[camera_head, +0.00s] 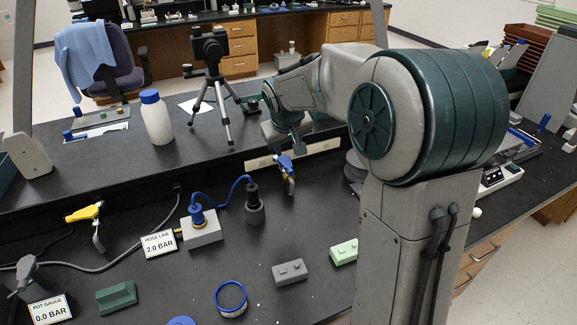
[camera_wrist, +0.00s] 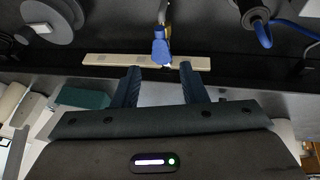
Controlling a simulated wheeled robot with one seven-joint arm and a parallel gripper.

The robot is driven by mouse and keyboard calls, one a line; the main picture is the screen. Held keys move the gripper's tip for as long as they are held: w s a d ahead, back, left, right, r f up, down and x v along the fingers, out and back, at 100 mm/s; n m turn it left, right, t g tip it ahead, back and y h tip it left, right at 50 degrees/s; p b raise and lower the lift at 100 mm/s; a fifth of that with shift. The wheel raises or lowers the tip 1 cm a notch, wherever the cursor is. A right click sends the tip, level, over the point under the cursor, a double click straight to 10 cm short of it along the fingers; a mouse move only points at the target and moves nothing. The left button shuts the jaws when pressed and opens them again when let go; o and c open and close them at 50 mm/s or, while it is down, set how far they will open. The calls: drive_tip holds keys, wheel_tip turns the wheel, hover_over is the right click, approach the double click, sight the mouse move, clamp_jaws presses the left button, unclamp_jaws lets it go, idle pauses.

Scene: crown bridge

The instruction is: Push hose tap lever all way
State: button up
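A tap with a blue lever (camera_head: 286,163) and a metal body stands at the back of the black bench, by a pale strip. It also shows in the wrist view (camera_wrist: 160,48). My gripper (camera_wrist: 159,72) is open and empty, its two dark fingers spread on either side of the line to the blue lever, with the lever just past the tips. I cannot tell whether they touch. In the head view my arm partly hides the gripper. A yellow-levered tap (camera_head: 84,212) stands at the left. The frames do not settle which is the hose tap.
A sign reading HOSE LINE 2.0 BAR (camera_head: 159,243) stands before a grey block (camera_head: 202,230). A blue hose joins it to a dark cylinder (camera_head: 255,204). A PO1 GAUGE 0.0 BAR sign (camera_head: 50,308) is front left. A white bottle (camera_head: 156,118) and tripod (camera_head: 213,85) stand behind.

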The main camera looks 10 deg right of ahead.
sight(290, 168)
drive_tip(key=x, duration=1.2)
drive_tip(key=shift+w+d+f, duration=0.1)
drive_tip(key=shift+f, duration=0.1)
clamp_jaws()
